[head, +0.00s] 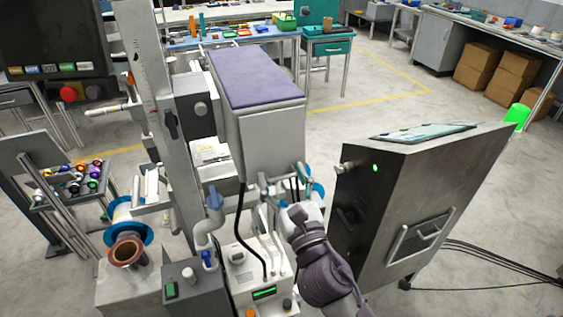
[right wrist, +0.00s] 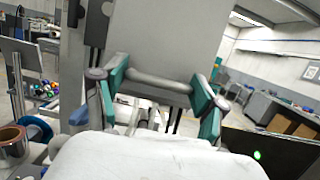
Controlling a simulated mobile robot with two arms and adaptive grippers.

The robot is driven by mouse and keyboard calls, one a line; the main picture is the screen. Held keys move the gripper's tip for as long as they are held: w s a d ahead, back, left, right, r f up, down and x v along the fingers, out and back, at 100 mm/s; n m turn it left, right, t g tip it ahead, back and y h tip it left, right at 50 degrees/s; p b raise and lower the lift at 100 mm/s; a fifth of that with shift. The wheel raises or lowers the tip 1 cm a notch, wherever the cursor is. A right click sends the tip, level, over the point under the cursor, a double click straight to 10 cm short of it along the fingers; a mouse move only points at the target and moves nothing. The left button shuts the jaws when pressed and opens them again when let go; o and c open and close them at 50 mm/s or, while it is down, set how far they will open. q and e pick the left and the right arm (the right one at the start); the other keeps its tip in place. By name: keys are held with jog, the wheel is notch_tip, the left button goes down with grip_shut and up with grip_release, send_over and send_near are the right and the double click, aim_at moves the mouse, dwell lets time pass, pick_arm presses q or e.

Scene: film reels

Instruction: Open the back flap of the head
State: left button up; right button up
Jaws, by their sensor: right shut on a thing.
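The head is a grey box (head: 262,130) with a purple top, mounted on a tall column. Its near side is a flat grey panel, which fills the upper middle of the right wrist view (right wrist: 165,40); I see no open gap along it. A round grey handle bar (right wrist: 155,84) runs along the panel's lower edge. My right gripper (head: 268,190) is at the lower edge of the box. In the right wrist view its teal-padded fingers (right wrist: 160,86) are shut on the handle bar, one pad at each end. My left gripper is not in view.
A dark metal cabinet (head: 420,190) stands close to the right of my right arm. The column (head: 165,110), a copper-coloured roll (head: 127,252) and a white control box (head: 258,275) crowd the left and below. Open floor (head: 370,105) lies behind the cabinet.

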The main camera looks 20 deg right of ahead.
jog(key=s+r+p, duration=0.5)
jog(key=s+r, duration=0.1)
jog(key=shift+d+r+p, duration=0.1)
jog(key=shift+r+p, duration=0.05)
jog(key=shift+p, duration=0.25)
jog(key=shift+s+r+p, duration=0.25)
jog(key=shift+r+p, duration=0.25)
jog(key=shift+s+r+p, duration=0.25)
jog(key=shift+r+p, duration=0.25)
jog(key=shift+c, duration=0.3)
jog(key=o, duration=1.7)
jog(key=shift+f, duration=0.1)
jog(key=shift+f, duration=0.1)
